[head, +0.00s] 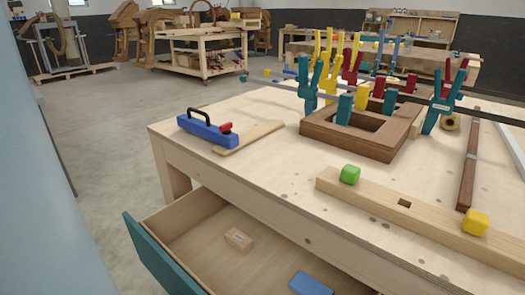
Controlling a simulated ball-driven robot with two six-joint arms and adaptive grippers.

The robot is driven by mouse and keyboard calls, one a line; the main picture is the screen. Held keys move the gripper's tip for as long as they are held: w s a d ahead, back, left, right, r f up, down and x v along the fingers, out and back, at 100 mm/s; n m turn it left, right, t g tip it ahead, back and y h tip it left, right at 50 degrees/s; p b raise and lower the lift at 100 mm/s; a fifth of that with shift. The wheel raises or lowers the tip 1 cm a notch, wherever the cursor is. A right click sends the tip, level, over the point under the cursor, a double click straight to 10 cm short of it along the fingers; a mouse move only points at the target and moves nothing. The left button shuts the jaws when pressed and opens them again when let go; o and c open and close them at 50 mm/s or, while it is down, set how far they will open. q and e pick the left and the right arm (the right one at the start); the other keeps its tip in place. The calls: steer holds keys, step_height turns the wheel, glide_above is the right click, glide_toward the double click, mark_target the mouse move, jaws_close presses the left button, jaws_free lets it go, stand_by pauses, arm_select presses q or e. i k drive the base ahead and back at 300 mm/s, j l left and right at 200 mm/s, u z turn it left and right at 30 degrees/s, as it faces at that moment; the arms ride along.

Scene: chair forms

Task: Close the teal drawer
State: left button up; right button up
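The teal drawer (157,256) is open at the lower left of the workbench (250,215) in the head view. Its teal front stands well out from the bench side, and the wooden inside is exposed. A small wooden block (238,239) and a blue block (311,284) lie inside it. The drawer's right part is cut off by the bottom edge of the picture. No handle on the front can be seen from here. Neither of my grippers shows in the view.
Open grey floor (100,140) lies left of the bench.

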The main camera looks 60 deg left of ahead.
mark_target(182, 244)
steer(key=u, duration=2)
steer(key=l+u, duration=0.25)
steer(key=u, duration=0.15)
steer(key=k+j, duration=0.05)
